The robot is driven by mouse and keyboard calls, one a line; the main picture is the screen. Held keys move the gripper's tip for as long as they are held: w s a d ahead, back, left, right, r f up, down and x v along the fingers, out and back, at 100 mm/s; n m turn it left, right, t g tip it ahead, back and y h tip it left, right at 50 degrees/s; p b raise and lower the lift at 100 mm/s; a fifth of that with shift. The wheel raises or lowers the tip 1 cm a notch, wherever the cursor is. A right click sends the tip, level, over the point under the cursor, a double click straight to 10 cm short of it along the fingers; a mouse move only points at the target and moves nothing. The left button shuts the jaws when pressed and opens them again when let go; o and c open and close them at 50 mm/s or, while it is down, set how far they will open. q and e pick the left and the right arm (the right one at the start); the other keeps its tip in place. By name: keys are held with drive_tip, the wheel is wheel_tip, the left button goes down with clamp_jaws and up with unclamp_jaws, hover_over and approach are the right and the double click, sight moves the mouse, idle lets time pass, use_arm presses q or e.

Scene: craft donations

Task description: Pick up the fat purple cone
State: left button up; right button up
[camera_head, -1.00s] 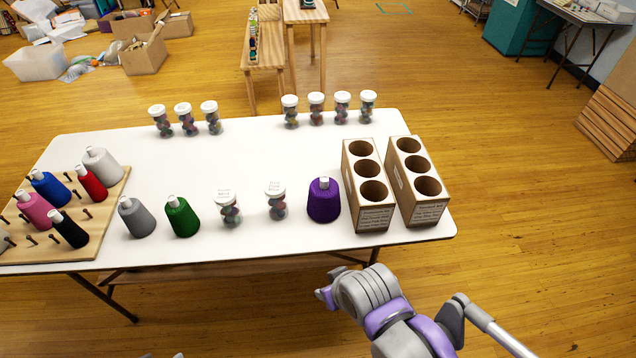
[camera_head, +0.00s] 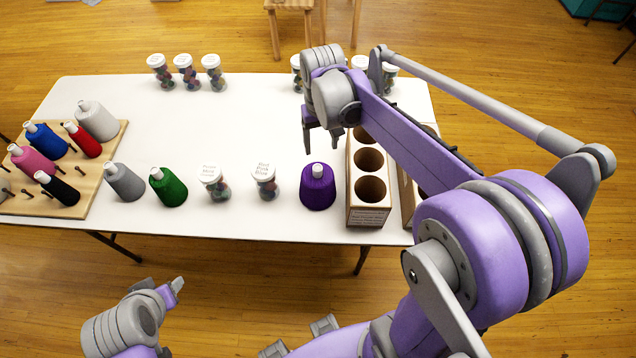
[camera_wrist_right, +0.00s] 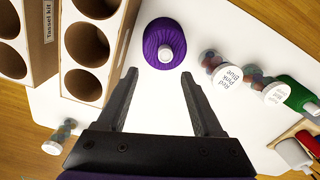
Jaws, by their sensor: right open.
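The fat purple cone (camera_head: 317,187) stands upright on the white table (camera_head: 250,125), left of a wooden holder, with a white tip on top. It also shows in the right wrist view (camera_wrist_right: 165,43), just beyond the fingertips. My right gripper (camera_head: 322,142) is open and empty, above the table behind the cone in the head view. Its fingers (camera_wrist_right: 158,72) point toward the cone and do not touch it. My left gripper (camera_head: 178,287) is low in front of the table; its jaws are too unclear to read.
Two wooden holders with round holes, one (camera_head: 368,190) close right of the cone, the other (camera_wrist_right: 20,45) partly hidden by my arm. A labelled jar (camera_head: 265,183) stands left of the cone. Green (camera_head: 169,188) and grey (camera_head: 124,182) cones and a pegboard (camera_head: 92,190) are further left.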

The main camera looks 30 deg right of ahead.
hover_over(318, 167)
drive_tip(key=f, duration=0.4)
drive_tip(key=shift+s+d+f, duration=0.15)
drive_tip(key=shift+d+f, duration=0.1)
drive_tip(key=shift+f, duration=0.1)
drive_tip(key=shift+a+f, duration=0.15)
drive_tip(key=shift+f, duration=1.25)
drive_tip(key=shift+a+f, duration=0.15)
drive_tip(key=shift+f, duration=1.2)
drive_tip(key=shift+c, duration=0.3)
clamp_jaws()
